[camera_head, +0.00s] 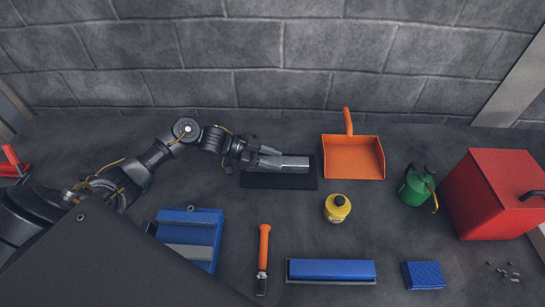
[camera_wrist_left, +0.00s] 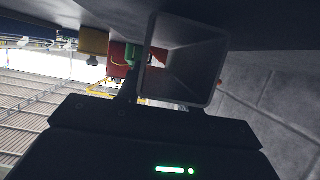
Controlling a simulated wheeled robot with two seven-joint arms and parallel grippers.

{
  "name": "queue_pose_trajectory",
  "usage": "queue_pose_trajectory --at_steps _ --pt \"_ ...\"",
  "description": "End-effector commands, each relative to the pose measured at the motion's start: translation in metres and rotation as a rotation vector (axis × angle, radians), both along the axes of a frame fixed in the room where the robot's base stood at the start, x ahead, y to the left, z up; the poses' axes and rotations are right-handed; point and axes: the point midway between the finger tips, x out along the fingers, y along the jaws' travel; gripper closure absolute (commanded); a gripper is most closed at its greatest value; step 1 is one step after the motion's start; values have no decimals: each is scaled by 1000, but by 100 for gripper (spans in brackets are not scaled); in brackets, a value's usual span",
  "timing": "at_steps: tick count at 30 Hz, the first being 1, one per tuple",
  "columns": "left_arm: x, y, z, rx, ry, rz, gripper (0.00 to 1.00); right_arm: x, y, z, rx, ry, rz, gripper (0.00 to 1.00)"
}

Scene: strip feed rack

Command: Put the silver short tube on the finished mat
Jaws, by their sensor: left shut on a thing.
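The silver short tube (camera_head: 295,163) is gripped level in my left gripper (camera_head: 272,158), which is shut on its left part. It lies over the black mat (camera_head: 280,182), reaching towards the mat's right end. In the left wrist view the tube (camera_wrist_left: 207,70) shows end-on as a hollow square, close to a dark surface. I cannot tell whether it touches the mat or hangs just above it. My right gripper is not in view.
An orange dustpan (camera_head: 353,160) lies just right of the mat. A yellow can (camera_head: 337,208), green can (camera_head: 415,188) and red box (camera_head: 490,195) stand further right. A blue rack (camera_head: 190,225), orange-handled tool (camera_head: 264,245) and blue bar (camera_head: 330,270) lie in front. A block wall stands behind.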

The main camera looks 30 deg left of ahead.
Motion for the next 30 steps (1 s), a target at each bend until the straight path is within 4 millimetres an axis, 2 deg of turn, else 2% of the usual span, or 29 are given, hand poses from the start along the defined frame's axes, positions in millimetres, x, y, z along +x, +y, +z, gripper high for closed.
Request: queue_pose_trajectory --at_steps 11,12,17,27,30 --pt "0 0 -4 -2 -2 1 100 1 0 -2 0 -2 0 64" --pt "0 0 -5 0 0 0 61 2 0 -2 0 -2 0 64" --pt "0 0 -4 0 0 0 42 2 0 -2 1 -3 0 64" --pt "0 0 1 -1 -1 0 42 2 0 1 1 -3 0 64" --pt "-6 11 1 1 0 1 42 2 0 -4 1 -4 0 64"
